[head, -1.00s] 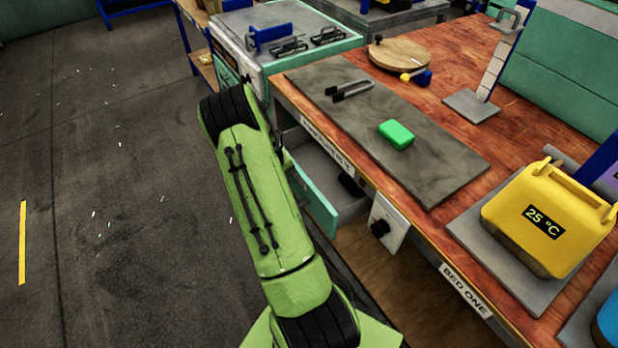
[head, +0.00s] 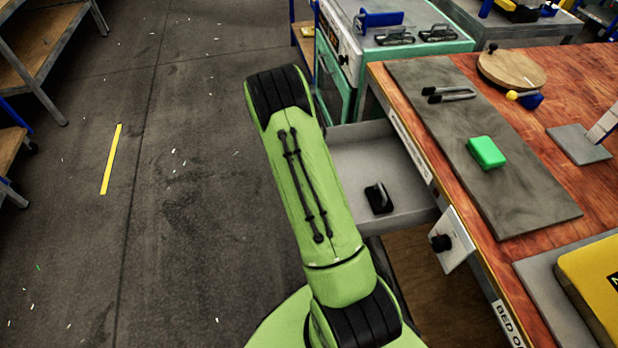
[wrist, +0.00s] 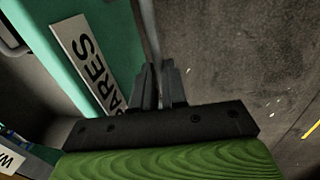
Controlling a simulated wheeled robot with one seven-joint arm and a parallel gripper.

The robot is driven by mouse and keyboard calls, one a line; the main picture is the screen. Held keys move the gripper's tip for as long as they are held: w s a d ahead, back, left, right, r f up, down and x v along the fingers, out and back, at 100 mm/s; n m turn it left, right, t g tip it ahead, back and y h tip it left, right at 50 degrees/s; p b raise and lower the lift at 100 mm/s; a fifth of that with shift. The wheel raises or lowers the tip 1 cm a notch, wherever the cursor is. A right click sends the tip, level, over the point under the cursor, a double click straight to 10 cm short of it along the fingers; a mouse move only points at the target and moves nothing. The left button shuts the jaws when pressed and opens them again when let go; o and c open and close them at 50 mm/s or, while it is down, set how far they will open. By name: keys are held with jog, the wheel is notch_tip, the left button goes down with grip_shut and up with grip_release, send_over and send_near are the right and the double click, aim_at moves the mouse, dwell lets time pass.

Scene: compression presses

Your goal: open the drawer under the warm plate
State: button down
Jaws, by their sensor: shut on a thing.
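The drawer (head: 350,158) is a grey tray under the bench edge, standing well out, and a black object (head: 378,198) lies in it. Above it on the bench lies a flat dark grey plate (head: 510,200). My green arm covers the drawer's front in the head view. In the wrist view the teal drawer front (wrist: 55,72) carries a label (wrist: 90,62) whose visible letters read "PARES". My gripper (wrist: 160,85) is shut on the grey bar of the drawer handle (wrist: 149,30) beside that front. My gripper is hidden in the head view.
A green block (head: 487,152) and black-tipped tongs (head: 448,94) lie on the plate. A switch box (head: 450,240) hangs on the bench front right of the drawer. A teal stove (head: 400,45) stands behind. The floor (head: 200,190) at left is clear.

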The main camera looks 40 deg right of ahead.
jog(key=c, duration=1.2)
grip_release()
jog(key=shift+o, duration=0.2)
notch_tip(320, 180, up, 16)
jog(key=w+a+p, duration=0.1)
jog(key=a+p, duration=0.1)
jog(key=p, duration=0.2)
jog(key=shift+w+a+f+p, duration=0.2)
jog(key=shift+a+f+p, duration=0.05)
jog(key=shift+a+p, duration=0.15)
